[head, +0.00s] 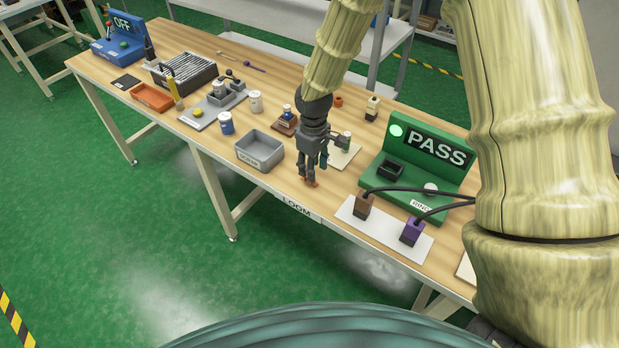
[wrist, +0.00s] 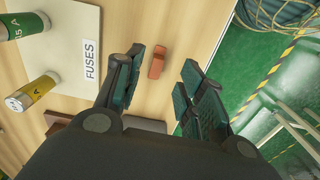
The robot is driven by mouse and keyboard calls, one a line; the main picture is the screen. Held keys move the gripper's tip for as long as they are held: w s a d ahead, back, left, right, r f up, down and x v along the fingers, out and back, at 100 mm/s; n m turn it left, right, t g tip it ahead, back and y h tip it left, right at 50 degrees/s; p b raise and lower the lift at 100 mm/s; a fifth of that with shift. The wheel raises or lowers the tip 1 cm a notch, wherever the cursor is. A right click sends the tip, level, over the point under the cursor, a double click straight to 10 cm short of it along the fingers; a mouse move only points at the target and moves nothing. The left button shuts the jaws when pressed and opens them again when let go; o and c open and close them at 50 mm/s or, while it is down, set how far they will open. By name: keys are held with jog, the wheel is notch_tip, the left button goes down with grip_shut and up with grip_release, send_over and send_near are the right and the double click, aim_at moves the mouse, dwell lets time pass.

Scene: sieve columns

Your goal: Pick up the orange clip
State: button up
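The orange clip (wrist: 157,62) is a small orange-brown block lying on the wooden table, close to its front edge. In the wrist view it shows between my two fingertips and beyond them, apart from both fingers. My gripper (wrist: 160,78) is open and empty, pointing down at the clip. In the head view my gripper (head: 310,168) hangs over the front part of the table. A bit of orange, likely the clip (head: 311,182), shows at its fingertips there. How high the fingers are above the table is hard to tell.
A white FUSES board (wrist: 62,40) with upright cylinders lies beside the gripper. A grey bin (head: 260,150) stands to the left. A green PASS station (head: 420,165) and a white plate with brown and purple plugs (head: 385,232) stand to the right. The table edge is close.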

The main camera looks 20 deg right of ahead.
jog(key=shift+d+f+p, duration=0.15)
jog(key=shift+f+p, duration=0.75)
jog(key=shift+f, duration=1.7)
jog(key=c, duration=0.8)
